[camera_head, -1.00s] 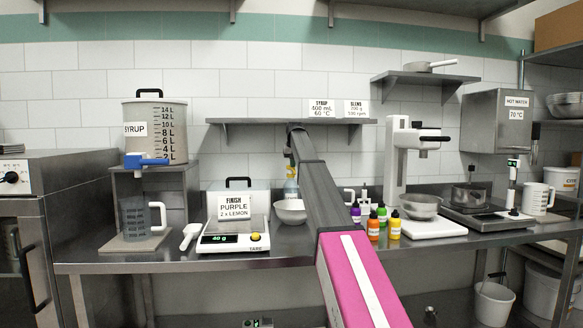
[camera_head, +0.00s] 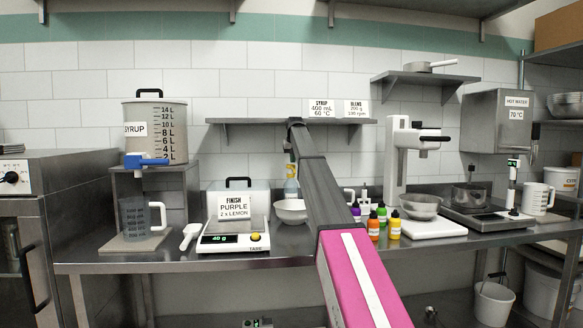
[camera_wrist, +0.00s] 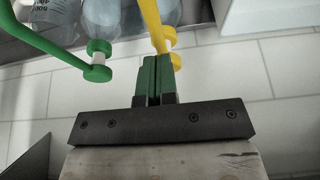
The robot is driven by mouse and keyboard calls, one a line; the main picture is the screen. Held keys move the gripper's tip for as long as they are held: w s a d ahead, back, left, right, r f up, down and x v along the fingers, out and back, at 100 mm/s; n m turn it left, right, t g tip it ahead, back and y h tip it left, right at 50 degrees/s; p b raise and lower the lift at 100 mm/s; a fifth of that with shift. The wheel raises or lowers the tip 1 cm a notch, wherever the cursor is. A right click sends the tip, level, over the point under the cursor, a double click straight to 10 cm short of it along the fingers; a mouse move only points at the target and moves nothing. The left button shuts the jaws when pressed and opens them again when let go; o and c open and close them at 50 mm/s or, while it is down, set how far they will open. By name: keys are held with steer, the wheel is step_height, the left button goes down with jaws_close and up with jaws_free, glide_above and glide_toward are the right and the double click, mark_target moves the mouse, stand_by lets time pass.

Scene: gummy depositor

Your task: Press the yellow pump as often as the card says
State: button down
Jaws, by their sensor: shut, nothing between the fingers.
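The yellow pump (camera_wrist: 154,28) shows in the wrist view as a yellow stem with a round collar, just beyond my fingertips. My gripper (camera_wrist: 157,62) is shut and empty, its green fingers overlapping the pump's end; I cannot tell whether they touch. A green pump (camera_wrist: 97,62) is to the left, apart from my fingers. In the head view, the card (camera_head: 234,208) reads "FINISH PURPLE 2 x LEMON". My arm hides the pump area there; a clear bottle with a yellow part (camera_head: 291,182) shows beside it.
Clear labelled bottles (camera_wrist: 103,18) stand near the pumps. A wall shelf (camera_head: 250,121) is behind my arm. A bowl (camera_head: 290,211), a scale (camera_head: 222,240) and small colour bottles (camera_head: 394,227) stand on the steel bench around the arm.

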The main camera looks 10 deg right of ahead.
steer(key=shift+f, duration=2.05)
steer(key=shift+r, duration=2.05)
steer(key=shift+s+r, duration=2)
steer(key=shift+r, duration=0.05)
